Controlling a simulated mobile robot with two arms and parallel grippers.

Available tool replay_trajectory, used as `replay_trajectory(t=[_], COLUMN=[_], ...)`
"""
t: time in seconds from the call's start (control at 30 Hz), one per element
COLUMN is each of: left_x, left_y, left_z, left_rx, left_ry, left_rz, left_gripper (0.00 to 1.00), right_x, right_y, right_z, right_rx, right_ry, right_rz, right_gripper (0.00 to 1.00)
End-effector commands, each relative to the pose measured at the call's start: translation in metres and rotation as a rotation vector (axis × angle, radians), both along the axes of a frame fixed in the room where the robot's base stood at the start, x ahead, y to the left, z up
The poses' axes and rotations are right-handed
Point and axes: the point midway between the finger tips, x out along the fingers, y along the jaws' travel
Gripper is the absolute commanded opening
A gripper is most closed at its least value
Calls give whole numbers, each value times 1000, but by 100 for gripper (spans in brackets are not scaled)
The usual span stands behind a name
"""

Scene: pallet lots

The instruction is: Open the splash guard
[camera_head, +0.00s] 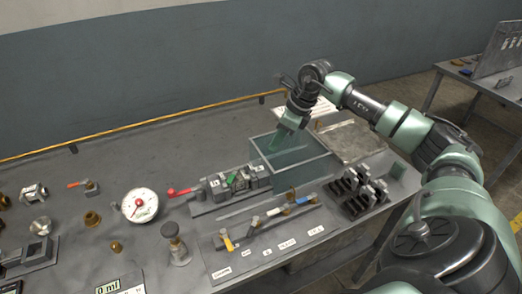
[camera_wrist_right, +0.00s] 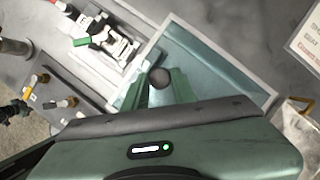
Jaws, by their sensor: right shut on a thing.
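The splash guard (camera_head: 302,172) is a see-through, teal-tinted box on the grey bench, right of a valve block (camera_head: 237,184). In the right wrist view its pale rim and tinted panel (camera_wrist_right: 222,72) lie under and beyond my fingers. The fingers hide how the knob joins the guard. My left gripper is not in view.
A valve panel with coloured handles (camera_head: 270,227) lies in front of the guard, with a rack of dark clamps (camera_head: 358,192) to its right. A metal tray (camera_head: 350,141) is behind right. A gauge (camera_head: 139,205) stands left. The bench's back left is clear.

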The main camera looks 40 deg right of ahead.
Motion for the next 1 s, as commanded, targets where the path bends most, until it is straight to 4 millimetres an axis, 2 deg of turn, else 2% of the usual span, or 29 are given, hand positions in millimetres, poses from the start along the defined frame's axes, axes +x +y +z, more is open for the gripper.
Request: replay_trajectory(t=[0.03,0.2,0.53,0.57,0.63,1.0], left_x=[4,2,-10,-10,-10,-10], left_y=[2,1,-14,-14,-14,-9], left_z=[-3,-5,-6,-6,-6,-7], left_rx=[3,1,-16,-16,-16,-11], left_ry=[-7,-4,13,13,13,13], left_rz=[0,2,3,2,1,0], left_gripper=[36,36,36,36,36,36], right_x=[0,-3,-3,-3,-3,-4], right_y=[-8,-17,-17,-17,-17,-18], right_z=[1,2,2,2,2,4], right_rx=[-3,-1,0,0,0,-1], right_ry=[-5,-6,-6,-6,-6,-3], right_rz=[-5,-4,-2,-2,-2,-2], right_gripper=[0,0,0,29,49,49])
